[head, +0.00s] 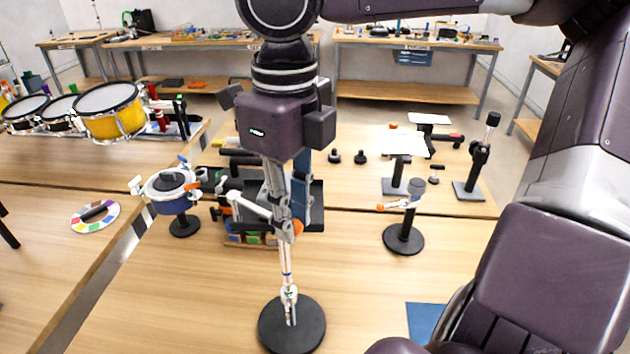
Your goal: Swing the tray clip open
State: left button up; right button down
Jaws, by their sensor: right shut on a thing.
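My right gripper (284,225) reaches down from the top middle, its fingers close together. It is shut on a slim grey-and-white part at the upper end of a thin upright stand (287,268) with a round black base (268,333). An orange knob (297,227) shows beside the fingertips. A pale jointed arm (250,204) runs left from there. The fingers cover the gripped part, so I cannot tell whether it is the tray clip or how far it is swung. A black tray (316,212) shows behind the gripper. My left gripper is out of view.
Yellow drums (115,120) stand farther left. A short post with a round base (403,240) and a blue pad (424,322) are at right. The table front is mostly clear.

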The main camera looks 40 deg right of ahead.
jog(key=shift+a+b, duration=0.5)
jog(key=shift+a, duration=1.8)
jog(key=shift+w+a, duration=0.3)
jog(key=shift+a, duration=0.45)
jog(key=shift+w+a, duration=0.25)
jog(key=shift+a, duration=0.45)
jog(key=c, duration=1.7)
grip_release()
jog(key=shift+w, duration=0.15)
jog(key=shift+o, duration=0.2)
jog(key=shift+d+r, duration=0.1)
jog(key=shift+r, duration=0.05)
notch_tip(320, 180, up, 12)
